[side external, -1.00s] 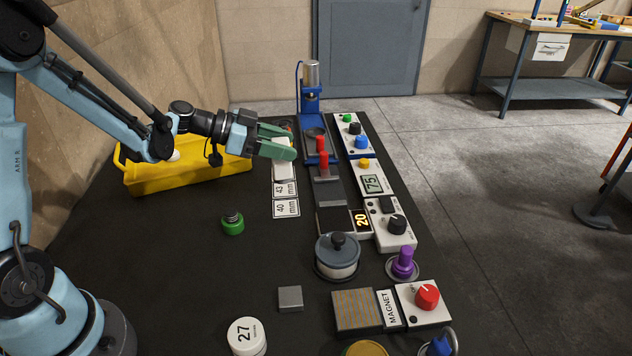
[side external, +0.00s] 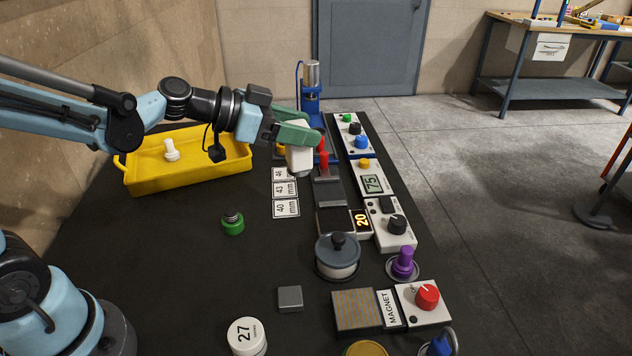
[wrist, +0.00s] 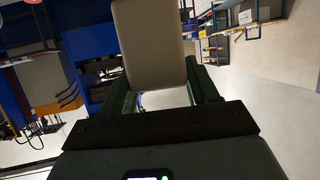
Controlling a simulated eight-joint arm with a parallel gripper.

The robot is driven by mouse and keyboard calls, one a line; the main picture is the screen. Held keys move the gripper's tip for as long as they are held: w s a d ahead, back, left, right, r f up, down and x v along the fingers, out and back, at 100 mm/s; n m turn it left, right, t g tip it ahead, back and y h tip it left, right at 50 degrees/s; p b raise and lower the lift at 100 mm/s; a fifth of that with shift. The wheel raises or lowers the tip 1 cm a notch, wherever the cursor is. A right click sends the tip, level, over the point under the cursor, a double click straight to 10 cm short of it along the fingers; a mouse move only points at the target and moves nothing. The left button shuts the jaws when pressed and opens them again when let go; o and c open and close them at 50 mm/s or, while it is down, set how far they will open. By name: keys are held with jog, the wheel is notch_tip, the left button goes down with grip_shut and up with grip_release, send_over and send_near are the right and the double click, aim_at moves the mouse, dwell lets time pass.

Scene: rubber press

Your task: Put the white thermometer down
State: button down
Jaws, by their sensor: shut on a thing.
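The white thermometer (side external: 299,160) is a pale, rounded block in my gripper (side external: 309,139). The green fingers are shut on its upper part, and it hangs below them. In the side view it is just left of the red-handled press parts and beyond the number cards. It appears raised off the black table, though its lower end is hard to judge. In the wrist view the thermometer (wrist: 152,45) shows as a plain beige-grey slab between the fingers (wrist: 165,88). Its display face does not show.
Number cards (side external: 286,188) lie just in front of the gripper. A yellow tray (side external: 190,178) holding a white piece stands left. A 75 display unit (side external: 371,184) and control boxes line the right edge. A lidded pot (side external: 337,258) stands nearer. The black table (side external: 170,260) is clear at left.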

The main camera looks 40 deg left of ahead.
jog(key=r+n+y, duration=0.1)
jog(key=s+r+t+y, duration=0.1)
jog(key=r, duration=0.1)
jog(key=s+r+n, duration=0.1)
jog(key=r, duration=0.1)
jog(key=shift+r+n+y, duration=0.1)
jog(key=shift+n+y, duration=0.2)
jog(key=shift+y, duration=0.1)
jog(key=s+a+f+n+g+y, duration=0.1)
jog(key=s+a+f+n+y, duration=0.3)
jog(key=a+f+n+y, duration=1.05)
jog(key=s+a+r+n+g+y, duration=0.3)
jog(key=s+a+n+g, duration=1)
jog(key=a+g, duration=0.25)
jog(key=shift+m+g, duration=0.35)
jog(key=shift+d+f, duration=0.25)
jog(key=shift+f, duration=1.65)
jog(key=shift+d+f, duration=0.2)
jog(key=shift+f, duration=1.65)
jog(key=shift+c, duration=1.4)
grip_release()
